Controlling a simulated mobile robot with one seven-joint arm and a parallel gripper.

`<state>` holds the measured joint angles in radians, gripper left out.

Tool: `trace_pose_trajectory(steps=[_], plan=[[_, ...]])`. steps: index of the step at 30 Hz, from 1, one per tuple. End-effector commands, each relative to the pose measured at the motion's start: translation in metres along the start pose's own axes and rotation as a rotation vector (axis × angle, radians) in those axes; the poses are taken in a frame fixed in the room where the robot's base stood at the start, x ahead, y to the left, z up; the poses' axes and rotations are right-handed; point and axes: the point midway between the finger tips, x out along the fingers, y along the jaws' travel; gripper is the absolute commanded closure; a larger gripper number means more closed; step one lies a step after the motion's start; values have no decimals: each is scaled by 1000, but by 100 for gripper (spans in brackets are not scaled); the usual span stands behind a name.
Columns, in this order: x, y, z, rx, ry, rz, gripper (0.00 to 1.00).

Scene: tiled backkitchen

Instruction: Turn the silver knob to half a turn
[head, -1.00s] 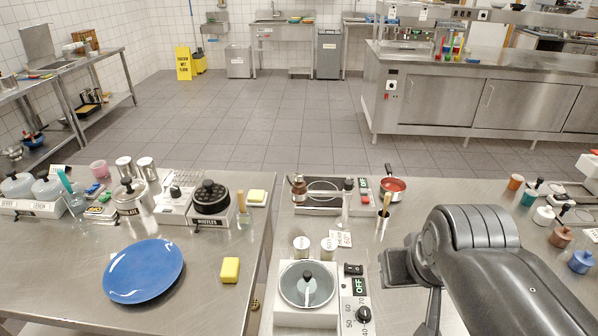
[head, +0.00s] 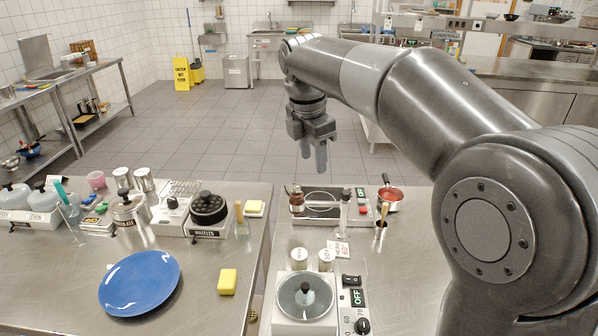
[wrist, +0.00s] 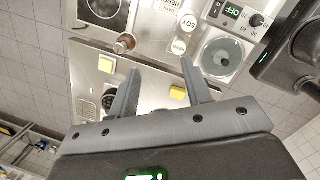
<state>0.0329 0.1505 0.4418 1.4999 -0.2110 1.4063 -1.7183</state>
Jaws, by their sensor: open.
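Small dial knobs show on the devices; I cannot tell for sure which is the silver one. One knob (head: 362,326) with number marks is on the panel of the glass-lidded cooker (head: 316,324) at the front; it looks dark here and greyer in the wrist view (wrist: 257,19). Another small knob (head: 172,203) is on the device left of the waffle maker (head: 209,212). My gripper (head: 315,160) is open and empty, pointing down, high above the counter's far edge. In the wrist view its two fingers (wrist: 160,76) are spread, touching nothing.
A blue plate (head: 141,282) and yellow sponge (head: 228,282) lie on the left counter. A gap parts the counters.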

Motion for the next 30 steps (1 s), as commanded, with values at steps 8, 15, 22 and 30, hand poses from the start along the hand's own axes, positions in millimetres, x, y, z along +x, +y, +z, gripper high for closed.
trace_pose_trajectory(steps=[8, 15, 22, 30], plan=[[20, 70, 6, -514, 108, -24, 55], [32, 97, 13, -762, 173, -10, 55], [45, 100, 12, -802, 183, -8, 55], [94, 95, 4, -801, 183, -10, 55]])
